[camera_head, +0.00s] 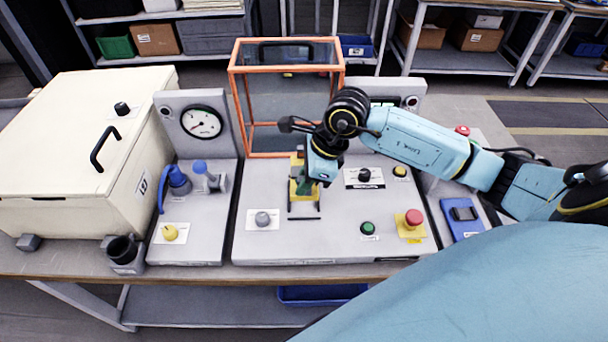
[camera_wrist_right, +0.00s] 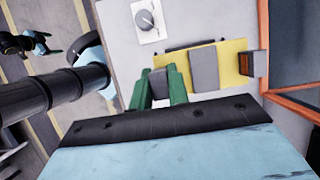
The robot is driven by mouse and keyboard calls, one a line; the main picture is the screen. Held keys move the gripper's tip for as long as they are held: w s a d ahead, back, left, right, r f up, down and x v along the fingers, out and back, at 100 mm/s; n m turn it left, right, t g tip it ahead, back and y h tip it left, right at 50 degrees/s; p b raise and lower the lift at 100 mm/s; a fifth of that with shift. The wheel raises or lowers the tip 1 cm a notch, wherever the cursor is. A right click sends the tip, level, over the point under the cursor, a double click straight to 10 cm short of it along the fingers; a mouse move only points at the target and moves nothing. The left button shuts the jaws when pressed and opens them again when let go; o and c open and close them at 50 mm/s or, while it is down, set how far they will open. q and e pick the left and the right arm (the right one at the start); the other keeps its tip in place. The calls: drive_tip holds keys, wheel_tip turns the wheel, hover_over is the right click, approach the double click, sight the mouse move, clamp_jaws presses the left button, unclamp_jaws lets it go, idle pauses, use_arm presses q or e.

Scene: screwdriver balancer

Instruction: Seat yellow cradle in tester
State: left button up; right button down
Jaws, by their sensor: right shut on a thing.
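The yellow cradle (camera_head: 294,190) is at the middle station of the tester (camera_head: 330,240), just in front of the orange-framed clear guard (camera_head: 240,90). In the right wrist view the cradle's yellow plate (camera_wrist_right: 232,62) carries a grey block (camera_wrist_right: 203,68). My right gripper (camera_head: 303,188) points down at the cradle. Its green fingers (camera_wrist_right: 160,88) are closed around a small dark grey part at the plate's near end. The head view cannot show whether the cradle rests flat. What seems to be my left gripper (camera_wrist_right: 42,42) shows small in the right wrist view, its jaws unclear.
Before the cradle are a grey knob (camera_head: 262,219), a green button (camera_head: 367,228) and a red stop button (camera_head: 413,217). A gauge panel (camera_head: 202,122) and cream box (camera_head: 75,150) stand left. A blue device (camera_head: 462,217) lies right.

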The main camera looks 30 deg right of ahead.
sight(304, 199)
drive_tip(key=shift+f+b, duration=2.15)
drive_tip(key=shift+f, duration=0.7)
drive_tip(key=shift+w, duration=0.1)
drive_tip(key=shift+f+b, duration=0.45)
drive_tip(key=shift+b, duration=0.2)
drive_tip(key=shift+r, duration=0.1)
drive_tip(key=c, duration=1.6)
unclamp_jaws()
drive_tip(key=o, duration=0.3)
drive_tip(key=shift+o, duration=0.2)
